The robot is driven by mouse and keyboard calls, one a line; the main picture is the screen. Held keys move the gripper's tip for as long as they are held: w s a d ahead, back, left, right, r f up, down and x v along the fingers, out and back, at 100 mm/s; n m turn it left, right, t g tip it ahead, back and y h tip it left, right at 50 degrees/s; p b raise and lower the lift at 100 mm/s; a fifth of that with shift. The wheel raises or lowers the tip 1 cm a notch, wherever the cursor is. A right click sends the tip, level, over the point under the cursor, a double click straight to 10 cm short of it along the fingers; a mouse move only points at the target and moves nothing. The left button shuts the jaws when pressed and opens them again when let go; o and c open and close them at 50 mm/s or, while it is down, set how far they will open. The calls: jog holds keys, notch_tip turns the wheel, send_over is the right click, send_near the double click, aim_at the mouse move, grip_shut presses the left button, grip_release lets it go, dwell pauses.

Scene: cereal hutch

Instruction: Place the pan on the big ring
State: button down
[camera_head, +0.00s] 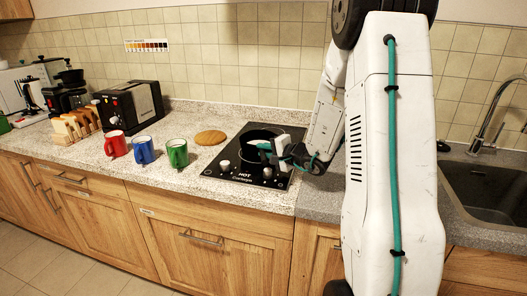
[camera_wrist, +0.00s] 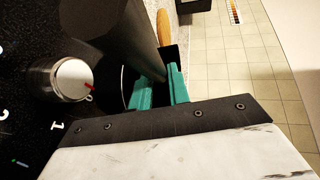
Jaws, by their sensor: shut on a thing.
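The black pan (camera_head: 258,136) is over the black cooktop (camera_head: 225,166), towards its back middle. Its dark round side (camera_wrist: 115,30) fills the upper left of the wrist view. My gripper (camera_head: 268,147) is at the pan's near right side. Its teal fingers (camera_wrist: 160,86) are shut on a dark part of the pan, which they largely hide. I cannot tell whether the pan touches the glass. The big ring cannot be made out in the head view; a thin pale arc beside the fingers in the wrist view may be part of a ring.
Two knobs (camera_head: 225,165) stand on the cooktop's front; one knob (camera_wrist: 72,80) is close in the wrist view. A round wooden board (camera_head: 210,137) lies to the left, then green (camera_head: 177,153), blue (camera_head: 143,150) and red mugs (camera_head: 115,144). A sink (camera_head: 490,190) is at right.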

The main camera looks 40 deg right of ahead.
jog(key=c, duration=1.3)
grip_release()
jog(key=shift+f, duration=0.1)
